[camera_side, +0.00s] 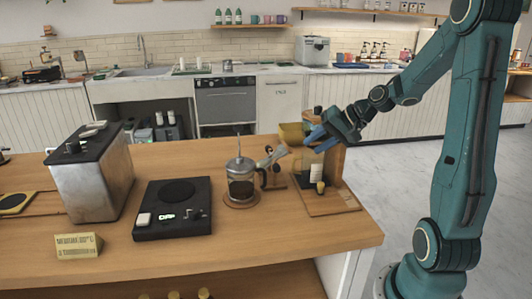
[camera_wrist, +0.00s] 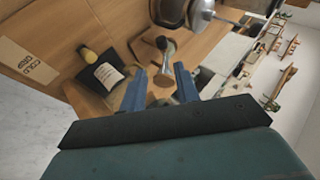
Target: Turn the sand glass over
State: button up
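My gripper (camera_side: 313,138) is at the cold-drip stand on the right of the counter. In the wrist view, its two blue fingers (camera_wrist: 160,88) are apart. A small brass-coloured piece with a flared end (camera_wrist: 167,62) shows beyond the gap between them; I cannot tell if it is the sand glass. No sand glass can be clearly made out in either view. My gripper may hide part of the stand.
A French press (camera_side: 241,182) stands left of the stand, with a black scale (camera_side: 172,222) and metal box (camera_side: 88,180) further left. Bare wood lies along the counter's front (camera_side: 270,235).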

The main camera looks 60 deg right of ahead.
aim_at(277, 166)
jog(key=w+a+r+n+g+h, duration=0.1)
jog(key=w+a+r+g+h, duration=0.3)
jog(key=w+a+g+h, duration=0.1)
jog(key=w+a+g, duration=0.1)
jog(key=w+a, duration=0.1)
jog(key=shift+w+a+n+h, duration=0.3)
dwell(0.6)
jog(key=x, duration=1.3)
jog(key=shift+d+f, duration=0.15)
jog(key=shift+f, duration=0.25)
grip_shut()
